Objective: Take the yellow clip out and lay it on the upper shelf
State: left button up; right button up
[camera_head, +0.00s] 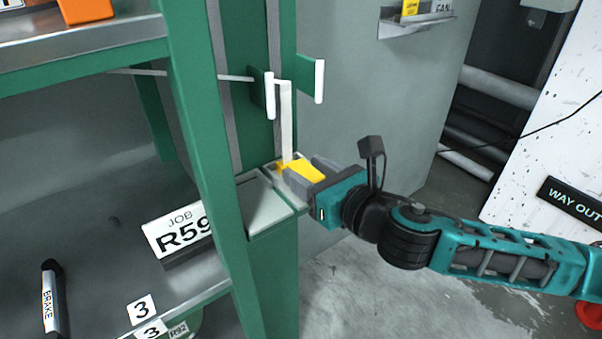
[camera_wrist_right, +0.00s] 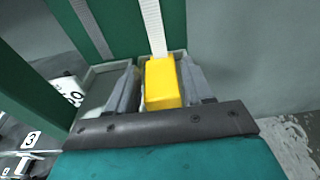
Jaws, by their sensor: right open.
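The yellow clip (camera_head: 303,171) is at the small tray (camera_head: 270,204) on the side of the green rack, below a hanging white webbing strap (camera_head: 286,122). My right gripper (camera_head: 306,172) reaches in from the right with its fingers around the clip. In the right wrist view the yellow clip (camera_wrist_right: 162,84) lies between the two grey fingers, and the webbing (camera_wrist_right: 153,28) runs up from behind it. The right gripper (camera_wrist_right: 161,88) is open. The upper shelf (camera_head: 80,55) is at the top left. My left gripper is not in view.
An orange object (camera_head: 86,10) stands on the upper shelf. The lower shelf holds a JOB sign (camera_head: 178,232) and a BRAKE marker (camera_head: 50,298). A green rack post (camera_head: 205,150) stands between the shelves and my gripper. A small wall ledge (camera_head: 415,25) is at the back.

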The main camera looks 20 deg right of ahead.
jog(key=shift+x, duration=0.8)
jog(key=shift+c, duration=0.2)
jog(key=c, duration=0.7)
